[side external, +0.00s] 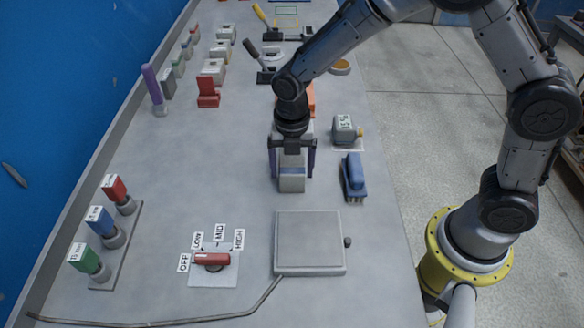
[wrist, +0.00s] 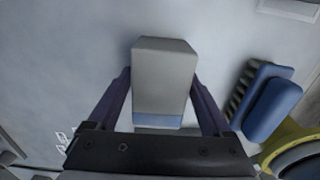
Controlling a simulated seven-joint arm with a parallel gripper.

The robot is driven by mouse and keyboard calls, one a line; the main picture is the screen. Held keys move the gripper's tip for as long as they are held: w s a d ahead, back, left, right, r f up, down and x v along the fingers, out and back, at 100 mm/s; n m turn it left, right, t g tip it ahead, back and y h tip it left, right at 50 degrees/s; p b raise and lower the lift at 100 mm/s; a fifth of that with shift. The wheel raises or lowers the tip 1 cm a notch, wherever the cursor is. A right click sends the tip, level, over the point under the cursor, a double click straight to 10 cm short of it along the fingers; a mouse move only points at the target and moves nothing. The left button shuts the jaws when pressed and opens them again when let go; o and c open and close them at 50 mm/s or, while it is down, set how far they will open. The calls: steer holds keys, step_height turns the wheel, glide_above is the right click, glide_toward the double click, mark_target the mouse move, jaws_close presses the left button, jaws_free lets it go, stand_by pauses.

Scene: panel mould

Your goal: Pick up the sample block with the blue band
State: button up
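The sample block (side external: 292,184) is a pale grey upright block with a blue band across it. It stands on the grey bench, and it also shows in the wrist view (wrist: 163,80) with its blue band (wrist: 163,119) low on the near face. My gripper (side external: 293,165) points down over the block, with one purple finger on each side of it. The fingers look spread wide and very close to the block's sides; firm contact is not visible. In the wrist view my gripper (wrist: 162,95) straddles the block, and its dark palm hides the block's near lower part.
A blue brush-like tool (side external: 353,177) lies close right of the block. A grey device (side external: 344,130) stands behind it. A square grey plate (side external: 309,242) with a side knob lies in front. A red-handled dial (side external: 212,260) is front left. Bench left of the block is clear.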

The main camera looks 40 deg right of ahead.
jaws_close()
steer(key=shift+r, duration=0.2)
